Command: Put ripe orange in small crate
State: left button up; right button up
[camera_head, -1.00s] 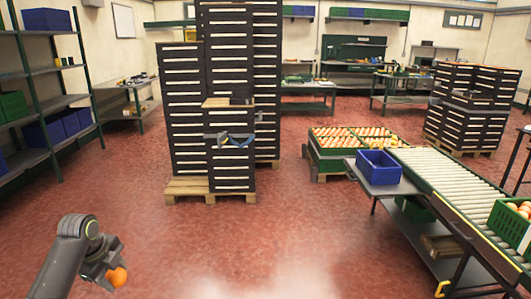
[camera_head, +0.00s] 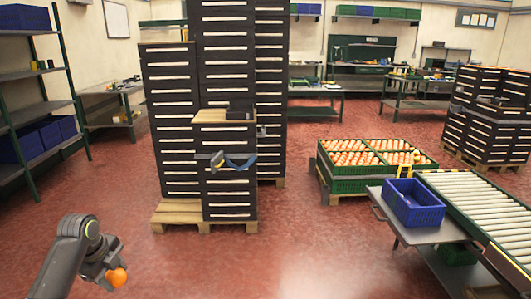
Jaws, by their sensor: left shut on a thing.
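My left gripper (camera_head: 109,272) is at the lower left, shut on an orange (camera_head: 118,277) and holding it above the red floor. The orange is a plain bright orange colour; its far side is hidden by the gripper. A small blue crate (camera_head: 413,203) stands on a grey side table (camera_head: 398,229) at the right, beside the roller conveyor. Its inside looks empty. The gripper is well to the left of this crate, apart from it. My right gripper is not in view.
A roller conveyor (camera_head: 479,205) runs along the right. Green crates full of oranges (camera_head: 345,185) sit on a pallet behind the small crate. Tall stacks of dark crates (camera_head: 228,185) stand on pallets (camera_head: 178,216) in the middle. Red floor (camera_head: 300,250) lies open in front.

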aim_at(413, 204)
jog(key=i+z, duration=0.15)
jog(key=i, duration=0.55)
jog(key=i+j+z, duration=0.2)
jog(key=i, duration=0.5)
jog(key=i+z, duration=0.4)
jog(key=i, duration=1.1)
jog(key=i+j+z, duration=0.1)
jog(key=i+z, duration=0.2)
jog(key=i, duration=0.2)
jog(key=i+j+z, duration=0.25)
jog(key=i, duration=0.2)
jog(key=z, duration=1.55)
